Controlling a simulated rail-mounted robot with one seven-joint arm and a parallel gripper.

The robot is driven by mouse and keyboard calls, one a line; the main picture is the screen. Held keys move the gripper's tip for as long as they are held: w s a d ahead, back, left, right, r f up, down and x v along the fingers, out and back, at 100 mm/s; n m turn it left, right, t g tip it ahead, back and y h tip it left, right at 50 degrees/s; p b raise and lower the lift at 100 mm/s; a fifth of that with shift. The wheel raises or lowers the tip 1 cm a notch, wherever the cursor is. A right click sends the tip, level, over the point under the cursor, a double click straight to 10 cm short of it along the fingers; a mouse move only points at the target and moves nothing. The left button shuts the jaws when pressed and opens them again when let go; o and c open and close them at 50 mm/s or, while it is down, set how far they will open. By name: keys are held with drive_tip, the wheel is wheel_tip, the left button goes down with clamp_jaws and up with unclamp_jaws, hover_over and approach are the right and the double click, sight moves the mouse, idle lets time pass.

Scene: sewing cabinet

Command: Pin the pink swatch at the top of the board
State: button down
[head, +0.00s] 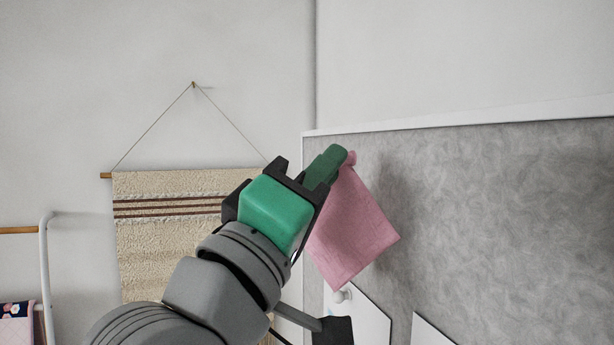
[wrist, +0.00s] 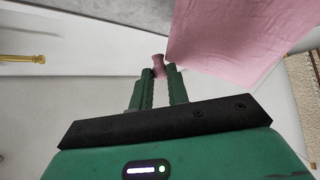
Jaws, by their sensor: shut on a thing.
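The pink swatch (head: 352,232) hangs tilted in front of the upper left part of the grey board (head: 510,220), just below the white top frame. My gripper (head: 334,158) is at the swatch's top corner, close to the board's left edge. In the wrist view my gripper (wrist: 161,78) is shut on a small pink pin (wrist: 158,64) at its fingertips. The swatch also shows in the wrist view (wrist: 235,40), beside the pin. A shadow falls on the board right of the swatch. I cannot tell whether the pin touches the board.
A woven hanging (head: 150,250) is on the wall at left. The board's upper right is bare.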

drive_tip(key=shift+w+d+p, duration=0.2)
drive_tip(key=shift+w+d, duration=0.15)
drive_tip(key=shift+d, duration=0.5)
drive_tip(key=shift+w+d+p, duration=0.25)
drive_tip(key=shift+w+d, duration=0.15)
drive_tip(key=shift+d, duration=0.5)
drive_tip(key=shift+w+d+p, duration=0.2)
drive_tip(key=shift+w+d, duration=0.15)
drive_tip(key=shift+d, duration=0.5)
drive_tip(key=shift+w+d, duration=0.15)
drive_tip(key=shift+d, duration=0.2)
drive_tip(key=c, duration=1.3)
unclamp_jaws()
drive_tip(key=s+a+f+m+t+y+p, duration=0.1)
drive_tip(key=s+y+p, duration=0.1)
drive_tip(key=s+y, duration=0.2)
drive_tip(key=s+a+f+m+t+y+p, duration=0.2)
drive_tip(key=s+y, duration=0.2)
drive_tip(key=s, duration=0.3)
drive_tip(key=s+a+f+m+t+y+p, duration=0.1)
drive_tip(key=s+y+p, duration=0.2)
drive_tip(key=s+y, duration=0.2)
drive_tip(key=shift+s+a+f+m+t, duration=0.3)
drive_tip(key=shift+s+a, duration=0.05)
drive_tip(key=shift+s, duration=0.25)
